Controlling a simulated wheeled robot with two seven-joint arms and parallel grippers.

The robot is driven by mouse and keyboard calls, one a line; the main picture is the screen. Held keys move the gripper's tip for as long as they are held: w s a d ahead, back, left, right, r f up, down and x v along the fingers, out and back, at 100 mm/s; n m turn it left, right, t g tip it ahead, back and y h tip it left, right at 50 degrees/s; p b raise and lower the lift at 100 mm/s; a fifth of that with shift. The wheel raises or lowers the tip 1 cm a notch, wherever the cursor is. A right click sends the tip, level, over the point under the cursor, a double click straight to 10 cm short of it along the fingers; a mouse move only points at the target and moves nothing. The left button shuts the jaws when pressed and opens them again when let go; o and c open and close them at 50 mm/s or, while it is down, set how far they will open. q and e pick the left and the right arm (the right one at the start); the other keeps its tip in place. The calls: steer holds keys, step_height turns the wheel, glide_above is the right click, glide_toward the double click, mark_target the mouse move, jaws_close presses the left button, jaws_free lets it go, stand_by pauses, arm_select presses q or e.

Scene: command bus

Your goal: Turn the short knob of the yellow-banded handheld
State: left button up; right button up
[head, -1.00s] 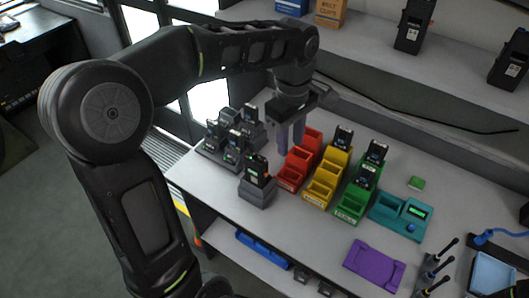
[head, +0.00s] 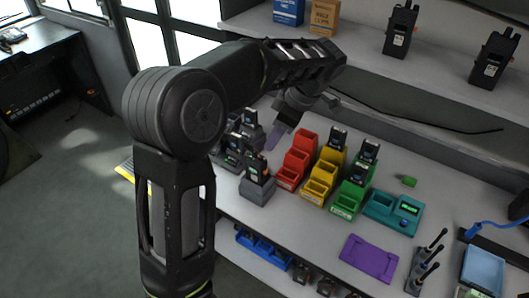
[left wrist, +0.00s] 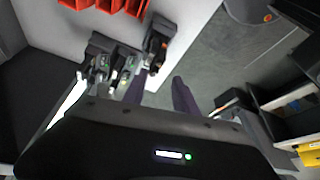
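Several black handhelds stand on the bench. A cluster in dark chargers (head: 236,150) is at the left, and one handheld (head: 257,172) stands in its own grey charger (head: 257,192). Another handheld (head: 336,141) is in the yellow rack (head: 320,180), and one (head: 366,158) is in the green rack (head: 347,201). I cannot make out a yellow band or a short knob on any of them. My left gripper (head: 273,138) is above the bench behind the cluster, tilted. Its purple fingers (left wrist: 158,92) are apart and empty in the left wrist view. My right gripper is not in view.
A red rack (head: 297,160) stands beside the yellow one. A shelf (head: 360,45) with boxes and radios is behind. Bare bench lies in front of the racks.

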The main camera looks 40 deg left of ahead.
mark_target(262, 157)
arm_select(q)
steer(key=x, duration=0.7)
steer(key=shift+a+f, duration=0.1)
steer(key=shift+f, duration=0.2)
steer(key=shift+c, duration=0.2)
jaws_close()
